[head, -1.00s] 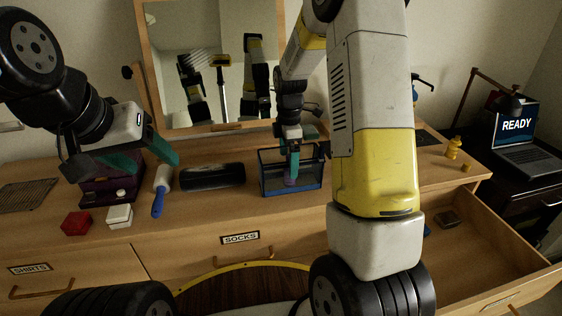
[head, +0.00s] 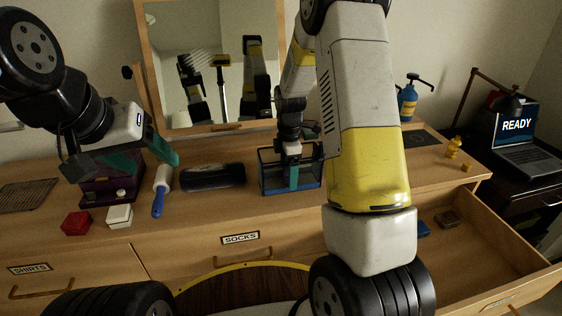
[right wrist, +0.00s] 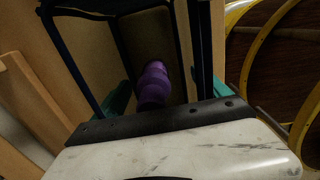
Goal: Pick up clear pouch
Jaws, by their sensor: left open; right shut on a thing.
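The clear pouch (head: 308,178) is a see-through box shape with dark blue edges. It stands on the dresser top below the mirror and fills much of the right wrist view (right wrist: 204,60). A purple object (right wrist: 154,82) is inside it. My right gripper (head: 292,176) is down at the pouch, shut on it, one teal finger showing in front; the teal fingers show at either side in the right wrist view, partly hidden by the palm. My left gripper (head: 130,160) is open and empty, above the dresser's left part.
A black cylinder (head: 212,177) and a blue-handled lint roller (head: 161,190) lie left of the pouch. A red box (head: 76,223), white box (head: 119,216) and purple case (head: 100,192) are near my left gripper. The right drawer (head: 480,245) is open. A blue pump bottle (head: 407,103) stands behind my right arm.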

